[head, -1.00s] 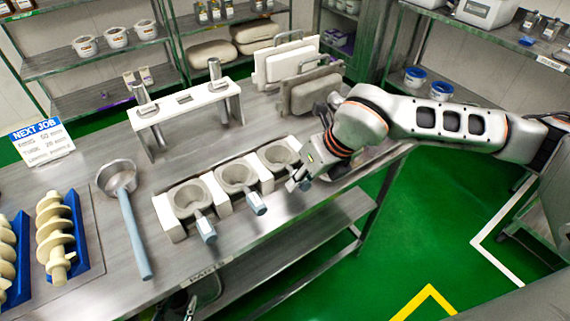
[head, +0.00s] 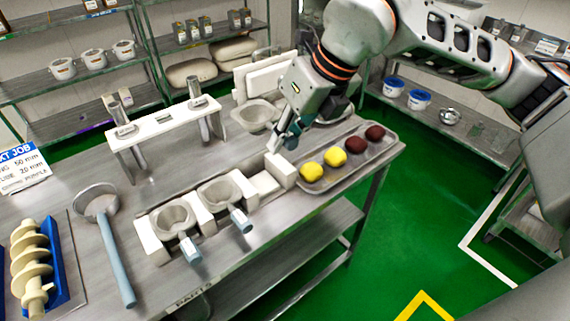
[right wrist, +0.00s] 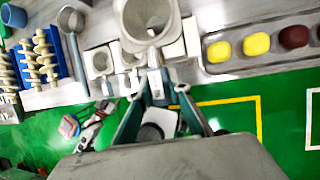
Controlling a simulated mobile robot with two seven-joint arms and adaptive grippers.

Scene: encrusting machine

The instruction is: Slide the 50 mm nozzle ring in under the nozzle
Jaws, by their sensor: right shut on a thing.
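My right gripper (head: 287,138) is shut on the handle of a pale nozzle ring (head: 255,115), held above the back of the rack. In the right wrist view the ring (right wrist: 148,18) and its grey handle lie ahead of the fingers (right wrist: 156,95). Its size mark is not readable. Two similar rings, a left one (head: 173,217) and a middle one (head: 218,193), sit in white cradles with handles toward the front edge. The right cradle (head: 264,184) is empty. I cannot make out the nozzle. A light and dark shape in the wrist view may be my left arm; its jaws are unclear.
A tray (head: 335,178) with yellow and dark red balls lies right of the cradles. A white bridge stand (head: 165,122) with metal tubes stands behind. A long-handled ladle (head: 122,250) and a cream auger (head: 32,265) lie left. A job sign (head: 22,168) reads 50 mm and 20 mm.

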